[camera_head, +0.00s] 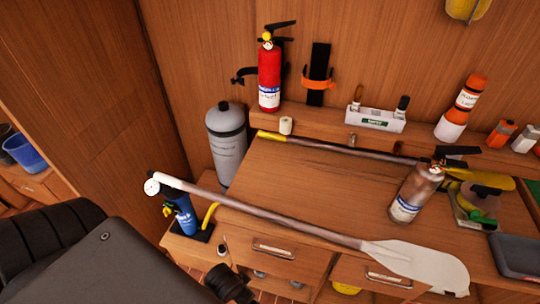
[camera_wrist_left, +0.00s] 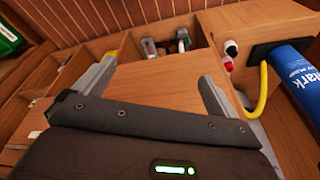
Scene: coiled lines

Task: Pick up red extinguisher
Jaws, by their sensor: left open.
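In the head view only dark parts of my left arm show at the lower left. My right gripper is in neither view.
A grey cylinder (camera_head: 227,142) stands below left of the extinguisher. A paddle (camera_head: 300,229) crosses the bench front. A second, dull extinguisher (camera_head: 415,192) stands on the bench. A blue pump (camera_head: 184,214) stands at the left end. An empty strap bracket (camera_head: 318,78) is beside the extinguisher.

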